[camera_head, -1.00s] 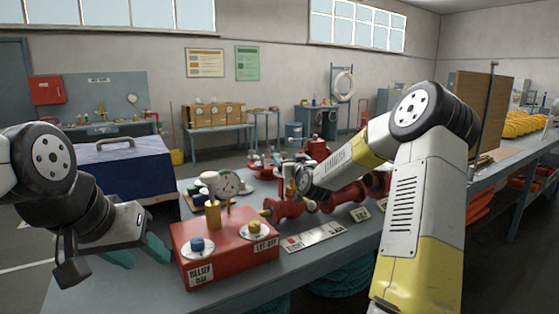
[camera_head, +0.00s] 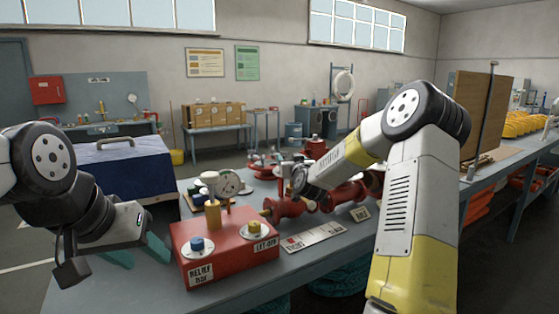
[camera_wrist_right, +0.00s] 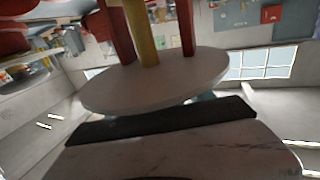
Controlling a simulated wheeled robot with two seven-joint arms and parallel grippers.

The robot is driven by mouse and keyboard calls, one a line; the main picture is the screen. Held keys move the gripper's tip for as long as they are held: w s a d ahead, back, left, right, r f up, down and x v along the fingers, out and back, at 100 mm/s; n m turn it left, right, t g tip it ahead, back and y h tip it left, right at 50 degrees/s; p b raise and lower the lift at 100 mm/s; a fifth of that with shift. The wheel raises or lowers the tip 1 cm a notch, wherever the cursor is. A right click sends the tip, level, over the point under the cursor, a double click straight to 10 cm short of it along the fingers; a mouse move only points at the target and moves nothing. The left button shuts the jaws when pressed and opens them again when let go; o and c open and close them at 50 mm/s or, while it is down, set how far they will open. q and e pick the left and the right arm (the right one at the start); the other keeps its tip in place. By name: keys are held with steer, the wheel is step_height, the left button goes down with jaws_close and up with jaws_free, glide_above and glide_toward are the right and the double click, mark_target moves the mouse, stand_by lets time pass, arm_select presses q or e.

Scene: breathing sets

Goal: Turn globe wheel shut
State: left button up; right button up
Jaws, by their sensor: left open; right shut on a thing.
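A red valve body with flanged pipe (camera_head: 287,206) lies on the bench right of the red box. My right gripper (camera_head: 298,182) is at the top of this valve, its fingers mostly hidden by my own arm. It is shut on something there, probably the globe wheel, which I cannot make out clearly. The right wrist view shows a pale round disc (camera_wrist_right: 155,88) close up, with a brass stem (camera_wrist_right: 143,38) and red posts beside it; the grip itself is hidden. My left gripper (camera_head: 138,252) is open and empty, left of the red box.
The red box (camera_head: 228,255) with blue and yellow knobs, labelled relief and let off, stands at the bench front. A label plate (camera_head: 315,238) lies in front of the valve. A blue case (camera_head: 122,178) stands at left.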

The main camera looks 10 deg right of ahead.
steer(key=m+h, duration=0.1)
steer(key=h, duration=0.1)
steer(key=m+h, duration=0.2)
steer(key=h, duration=0.1)
steer(key=shift+d+g, duration=0.2)
steer(key=shift+g, duration=0.2)
steer(key=shift+s+d+m+g+h, duration=0.1)
steer(key=shift+d+m+g+h, duration=0.1)
steer(key=shift+m+g+h, duration=0.4)
steer(key=shift+s+d+m+g+h, duration=0.15)
steer(key=shift+m+g+h, duration=0.1)
steer(key=shift+m+h, duration=0.7)
steer(key=shift+d+m+g+h, duration=0.2)
steer(key=shift+m+g+h, duration=0.25)
steer(key=shift+h, duration=0.6)
steer(key=o, duration=1.4)
steer(key=shift+c, duration=0.2)
steer(key=v, duration=0.7)
steer(key=shift+s+a, duration=0.25)
steer(key=shift+s, duration=0.05)
